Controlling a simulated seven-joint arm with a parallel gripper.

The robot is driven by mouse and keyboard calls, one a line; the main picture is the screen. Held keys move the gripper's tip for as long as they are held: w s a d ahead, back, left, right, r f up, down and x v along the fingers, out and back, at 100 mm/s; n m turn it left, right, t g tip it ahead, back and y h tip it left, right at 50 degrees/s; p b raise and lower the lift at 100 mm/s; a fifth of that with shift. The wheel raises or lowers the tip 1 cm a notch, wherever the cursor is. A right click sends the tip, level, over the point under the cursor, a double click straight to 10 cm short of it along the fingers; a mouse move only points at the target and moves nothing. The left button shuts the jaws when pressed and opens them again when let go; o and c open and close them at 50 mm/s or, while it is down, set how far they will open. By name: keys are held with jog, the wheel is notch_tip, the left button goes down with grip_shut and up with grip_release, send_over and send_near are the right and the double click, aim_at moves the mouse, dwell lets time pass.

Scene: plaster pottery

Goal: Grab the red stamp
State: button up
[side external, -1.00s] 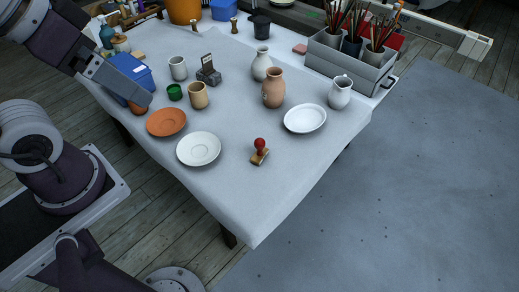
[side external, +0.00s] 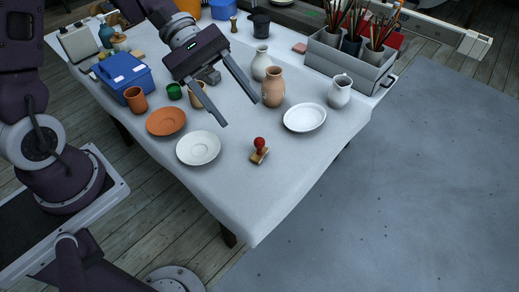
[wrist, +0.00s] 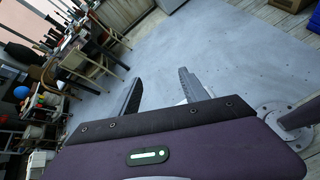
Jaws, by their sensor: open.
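The red stamp (side external: 259,146) stands on the table toward its near right part. It has a round red knob on a wooden block base. My gripper (side external: 241,110) is open and empty, above the table, up and to the left of the stamp in the side view. Its two fingers are spread wide and apart from the stamp. In the wrist view the open fingers (wrist: 158,90) point out over the floor, and the stamp is not seen there.
A white plate (side external: 198,148), an orange plate (side external: 166,121) and a white dish (side external: 305,118) lie around the stamp. A terracotta vase (side external: 273,87) and a white jug (side external: 340,92) stand farther back. A blue box (side external: 124,72) is at left. The near table corner is clear.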

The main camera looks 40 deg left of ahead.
jog(key=w+a+f+n+t+h, duration=0.2)
jog(key=w+a+f+n+t, duration=0.25)
jog(key=w+f+n, duration=0.4)
jog(key=n+t+y, duration=0.2)
jog(key=n+t, duration=0.2)
jog(key=n, duration=0.3)
send_near(260, 144)
jog(key=w, duration=0.1)
jog(key=w+d+f, duration=0.1)
jog(key=w, duration=0.1)
jog(key=shift+d, duration=0.25)
jog(key=shift+n, duration=0.25)
jog(key=x, duration=0.4)
jog(key=f+x, duration=0.1)
jog(key=x, duration=0.1)
jog(key=shift+s+f, duration=0.15)
jog(key=shift+s, duration=0.2)
jog(key=shift+w+d+f, duration=0.2)
jog(key=shift+w+d, duration=0.1)
jog(key=shift+d, duration=0.05)
grip_shut()
